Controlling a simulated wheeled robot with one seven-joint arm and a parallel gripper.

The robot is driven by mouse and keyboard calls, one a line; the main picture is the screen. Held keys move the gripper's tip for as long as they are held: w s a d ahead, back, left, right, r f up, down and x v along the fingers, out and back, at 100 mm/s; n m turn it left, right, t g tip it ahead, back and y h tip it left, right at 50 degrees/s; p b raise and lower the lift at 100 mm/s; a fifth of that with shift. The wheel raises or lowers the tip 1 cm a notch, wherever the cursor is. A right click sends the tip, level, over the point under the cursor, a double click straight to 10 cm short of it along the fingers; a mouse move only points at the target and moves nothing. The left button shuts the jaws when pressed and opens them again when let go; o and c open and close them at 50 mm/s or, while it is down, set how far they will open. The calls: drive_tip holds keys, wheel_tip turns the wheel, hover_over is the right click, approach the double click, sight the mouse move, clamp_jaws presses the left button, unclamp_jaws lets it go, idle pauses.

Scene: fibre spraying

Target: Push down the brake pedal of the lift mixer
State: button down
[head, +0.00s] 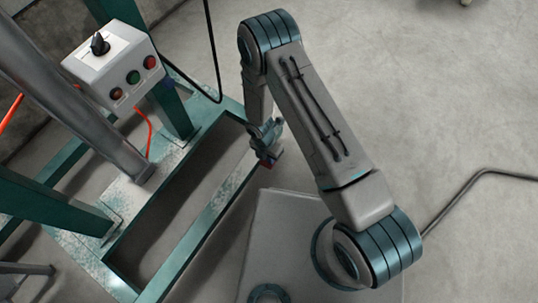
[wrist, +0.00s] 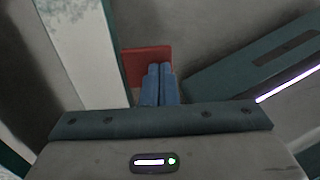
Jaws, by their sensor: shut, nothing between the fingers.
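The brake pedal is a small red plate (head: 266,163) beside the right rail of the mixer's teal frame in the head view. It also shows in the wrist view (wrist: 134,62), just beyond my fingertips. My gripper (head: 267,152) points down over the pedal, and its blue fingers (wrist: 160,68) are closed together with nothing between them. The fingertips overlap the right part of the pedal in the wrist view. I cannot tell whether they touch it. The fingers hide part of the pedal, and its tilt is not clear.
The lift mixer's teal frame (head: 210,218) surrounds an open gap on the left. A grey control box (head: 112,68) with a black knob and coloured buttons stands at upper left, by a sloping grey tube (head: 75,95). Bare concrete floor (head: 440,90) lies to the right.

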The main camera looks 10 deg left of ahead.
idle(0.3)
drive_tip(key=shift+s+d+f, duration=0.2)
drive_tip(key=shift+d+f, duration=0.3)
drive_tip(key=shift+f, duration=0.1)
drive_tip(key=shift+r, duration=0.1)
drive_tip(key=shift+r+p, duration=0.5)
drive_tip(key=shift+r, duration=0.25)
drive_tip(key=shift+r, duration=0.1)
drive_tip(key=shift+r, duration=0.25)
wheel_tip(320, 180, up, 13)
drive_tip(key=s+d+p, duration=0.1)
drive_tip(key=d+p, duration=0.1)
drive_tip(key=p, duration=0.4)
drive_tip(key=shift+d, duration=0.25)
drive_tip(key=shift+r+p, duration=0.1)
drive_tip(key=shift+p, duration=0.2)
